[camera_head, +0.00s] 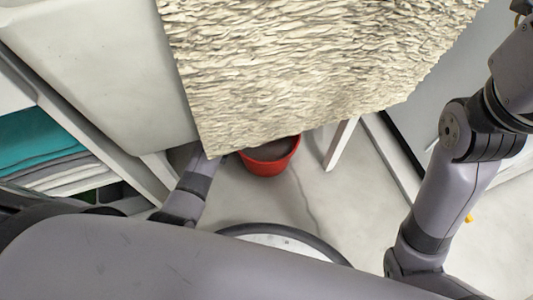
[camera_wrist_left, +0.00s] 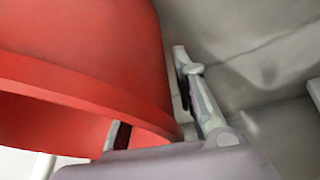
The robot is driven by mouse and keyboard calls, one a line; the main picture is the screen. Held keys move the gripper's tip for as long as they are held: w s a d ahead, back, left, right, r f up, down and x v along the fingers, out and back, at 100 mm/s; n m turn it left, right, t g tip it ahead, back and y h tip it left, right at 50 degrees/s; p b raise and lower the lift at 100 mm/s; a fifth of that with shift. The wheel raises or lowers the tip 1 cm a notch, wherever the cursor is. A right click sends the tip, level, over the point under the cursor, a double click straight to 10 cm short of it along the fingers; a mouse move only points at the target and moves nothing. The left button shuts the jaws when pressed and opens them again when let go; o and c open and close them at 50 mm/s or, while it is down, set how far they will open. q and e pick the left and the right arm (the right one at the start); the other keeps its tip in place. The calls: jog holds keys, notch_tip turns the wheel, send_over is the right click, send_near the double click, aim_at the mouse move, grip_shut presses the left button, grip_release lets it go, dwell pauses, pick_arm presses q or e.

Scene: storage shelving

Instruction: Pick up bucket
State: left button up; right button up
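The red bucket (camera_head: 270,160) stands on the floor below the edge of a textured slab, which hides part of it in the head view. In the left wrist view the bucket (camera_wrist_left: 90,60) fills the upper left, very close, with its rim slanting across. My left arm reaches down beside the bucket's left in the head view; its gripper is hidden there. In the left wrist view the left gripper (camera_wrist_left: 155,112) has one finger along the right side of the bucket wall and the other partly hidden behind the rim. It appears closed on the wall. My right gripper is out of view.
The textured slab (camera_head: 310,70) overhangs the bucket. A white leg (camera_head: 340,143) stands right of the bucket. A shelf with folded teal and grey cloths (camera_head: 40,148) is at the left. Pale floor (camera_head: 320,205) is clear in front of the bucket.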

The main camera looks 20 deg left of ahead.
pick_arm(q)
jog(key=shift+c, duration=0.2)
grip_shut()
dwell(0.8)
